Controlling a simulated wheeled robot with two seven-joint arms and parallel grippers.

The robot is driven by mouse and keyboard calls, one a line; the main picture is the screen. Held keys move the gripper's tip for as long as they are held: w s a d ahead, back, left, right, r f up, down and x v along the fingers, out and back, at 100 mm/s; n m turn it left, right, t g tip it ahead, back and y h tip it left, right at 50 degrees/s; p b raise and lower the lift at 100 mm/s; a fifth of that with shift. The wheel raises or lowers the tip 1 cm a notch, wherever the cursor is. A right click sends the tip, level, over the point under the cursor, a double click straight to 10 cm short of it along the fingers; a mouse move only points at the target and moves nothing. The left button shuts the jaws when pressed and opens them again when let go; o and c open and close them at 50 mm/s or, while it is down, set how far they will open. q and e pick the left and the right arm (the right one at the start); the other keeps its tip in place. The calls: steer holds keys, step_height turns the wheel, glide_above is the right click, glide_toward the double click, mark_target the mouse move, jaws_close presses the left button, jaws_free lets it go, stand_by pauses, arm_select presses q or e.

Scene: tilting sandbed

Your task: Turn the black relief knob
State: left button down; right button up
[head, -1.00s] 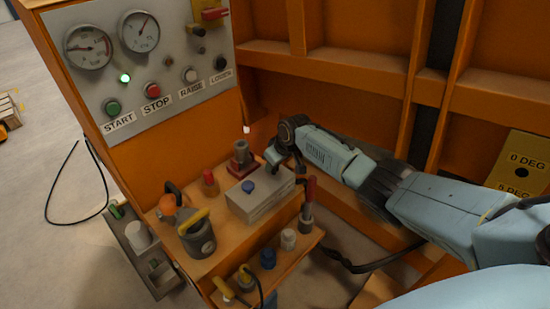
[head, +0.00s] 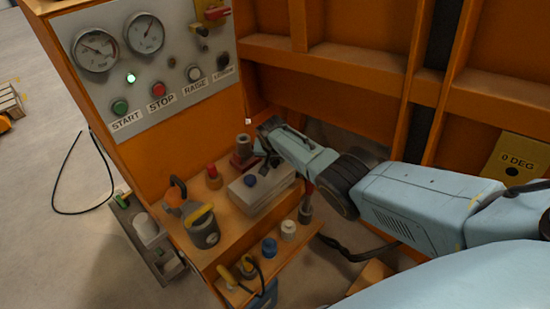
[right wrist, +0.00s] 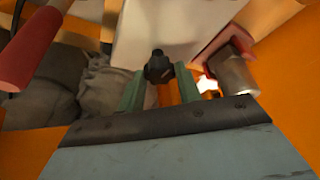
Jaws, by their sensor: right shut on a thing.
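The black relief knob (right wrist: 158,67) shows in the right wrist view, between the green fingers of my right gripper (right wrist: 160,85). The fingers are shut on it from both sides. My left gripper is not in view.
A red-based metal fitting (head: 243,150) stands close to the gripper. A red-handled lever (head: 307,195) rises at the box's right. A lantern-like pot with a yellow handle (head: 203,230) stands at the shelf front. The gauge panel (head: 150,60) is behind, with a lit green lamp.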

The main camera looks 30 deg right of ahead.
steer(key=shift+a+f+m+g, duration=0.15)
steer(key=shift+m+g, duration=0.15)
steer(key=shift+m, duration=0.3)
steer(key=shift+m+b, duration=0.4)
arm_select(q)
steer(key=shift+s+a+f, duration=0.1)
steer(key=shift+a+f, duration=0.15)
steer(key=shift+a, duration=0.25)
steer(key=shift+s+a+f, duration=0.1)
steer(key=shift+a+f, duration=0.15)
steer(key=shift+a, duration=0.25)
arm_select(e)
steer(key=shift+m+h, duration=0.3)
